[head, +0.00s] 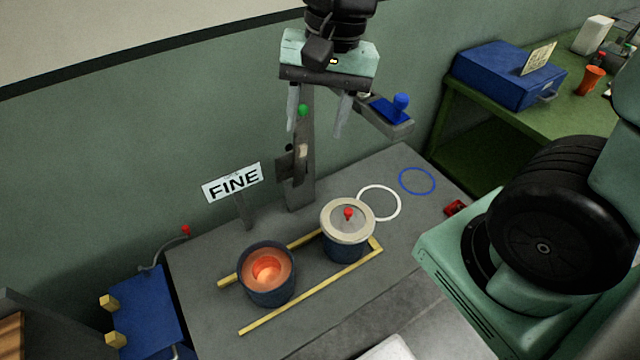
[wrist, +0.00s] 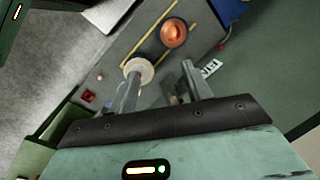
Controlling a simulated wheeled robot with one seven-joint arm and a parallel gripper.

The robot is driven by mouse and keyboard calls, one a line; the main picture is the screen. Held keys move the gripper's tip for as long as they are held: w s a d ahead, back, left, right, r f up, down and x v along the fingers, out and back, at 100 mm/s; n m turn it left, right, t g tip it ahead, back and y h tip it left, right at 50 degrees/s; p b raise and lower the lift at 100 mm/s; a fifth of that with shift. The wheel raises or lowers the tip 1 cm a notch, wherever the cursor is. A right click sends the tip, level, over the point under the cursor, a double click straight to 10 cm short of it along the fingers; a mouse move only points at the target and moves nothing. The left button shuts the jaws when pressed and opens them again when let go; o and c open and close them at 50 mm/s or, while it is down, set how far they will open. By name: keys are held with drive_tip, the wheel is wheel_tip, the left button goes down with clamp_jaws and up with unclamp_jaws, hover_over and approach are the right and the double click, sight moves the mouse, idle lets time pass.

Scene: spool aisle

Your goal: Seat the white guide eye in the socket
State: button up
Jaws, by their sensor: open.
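My gripper (head: 316,125) is open, fingers pointing down, in front of the grey post (head: 303,185) with a green knob (head: 303,110). Nothing shows between the fingers, which also appear apart in the wrist view (wrist: 162,70). A small whitish piece (head: 364,95), perhaps the white guide eye, shows just right of the gripper by the side arm of the post; my right finger partly hides that area. A blue piece with a ball top (head: 400,103) sits at the end of that arm. A dark bracket (head: 288,166) is on the post below; I cannot tell whether it is the socket.
Below stand an open pot with copper-orange inside (head: 267,285) and a pale-topped spool with a red knob (head: 347,222), between yellow rails (head: 310,300). A FINE sign (head: 233,184) stands left. White (head: 379,188) and blue (head: 417,169) ring outlines mark bare table at right.

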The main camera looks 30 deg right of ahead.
drive_tip(key=s+a+f+n+h, duration=0.1)
drive_tip(key=s+a+f+n, duration=0.2)
drive_tip(key=s+a+n, duration=0.3)
drive_tip(key=s+n, duration=0.5)
drive_tip(key=n, duration=0.2)
drive_tip(key=shift+f+n+h, duration=0.2)
drive_tip(key=shift+n+h, duration=0.1)
drive_tip(key=shift+n, duration=0.1)
wheel_tip(320, 180, down, 11)
drive_tip(key=b, duration=1.1)
